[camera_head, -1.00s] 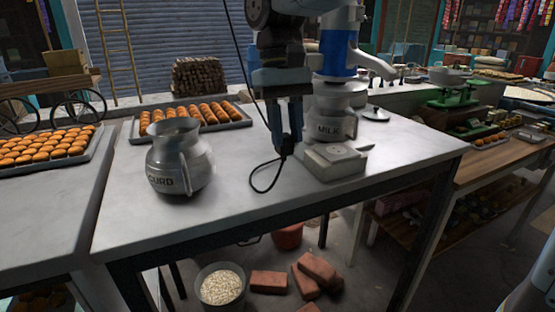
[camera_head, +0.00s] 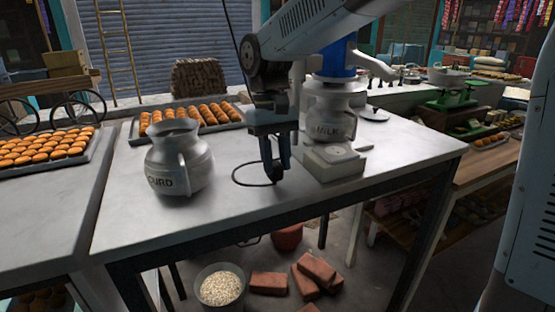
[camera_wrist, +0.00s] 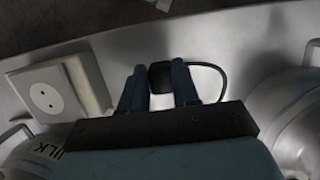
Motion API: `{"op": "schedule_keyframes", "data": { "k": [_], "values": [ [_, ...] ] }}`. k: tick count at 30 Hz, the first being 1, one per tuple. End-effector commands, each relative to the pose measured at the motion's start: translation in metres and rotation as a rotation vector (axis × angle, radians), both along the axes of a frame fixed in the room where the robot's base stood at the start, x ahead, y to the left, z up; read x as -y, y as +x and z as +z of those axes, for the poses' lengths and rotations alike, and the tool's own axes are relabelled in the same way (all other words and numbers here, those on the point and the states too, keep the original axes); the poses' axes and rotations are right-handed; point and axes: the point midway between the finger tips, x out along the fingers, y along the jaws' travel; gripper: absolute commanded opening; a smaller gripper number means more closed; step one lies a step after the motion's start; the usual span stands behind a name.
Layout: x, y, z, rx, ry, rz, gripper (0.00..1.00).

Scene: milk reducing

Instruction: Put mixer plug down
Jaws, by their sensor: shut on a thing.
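My gripper (camera_head: 276,176) points down over the table between the curd pot and the socket box. In the wrist view its two fingers (camera_wrist: 160,88) are shut on the mixer plug (camera_wrist: 160,76), a small black block with a black cord (camera_wrist: 222,76). In the head view the cord (camera_head: 236,176) loops to the left at table height. The plug is low, at or just above the tabletop; I cannot tell whether it touches. The grey socket box (camera_head: 333,160) is just right of the gripper and also shows in the wrist view (camera_wrist: 44,97).
The metal curd pot (camera_head: 178,160) stands to the left and the milk pot (camera_head: 332,112) behind the socket box. A tray of orange sweets (camera_head: 190,116) lies at the back. The pale tabletop (camera_head: 250,208) in front of the gripper is clear.

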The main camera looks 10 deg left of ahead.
Motion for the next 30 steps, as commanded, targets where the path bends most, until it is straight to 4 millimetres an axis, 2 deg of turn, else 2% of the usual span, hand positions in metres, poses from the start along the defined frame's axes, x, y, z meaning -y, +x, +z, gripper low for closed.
{"op": "schedule_keyframes", "data": {
  "k": [17,18,26,30],
  "values": [
    [-0.001,-0.003,-0.018,-0.011,-0.006,0.003,0.0],
    [-0.001,-0.003,-0.018,-0.011,-0.005,0.004,0.32],
    [-0.001,-0.002,-0.016,-0.007,-0.004,0.003,0.56],
    [-0.001,-0.002,-0.015,-0.006,-0.003,0.002,0.56]
  ]
}}
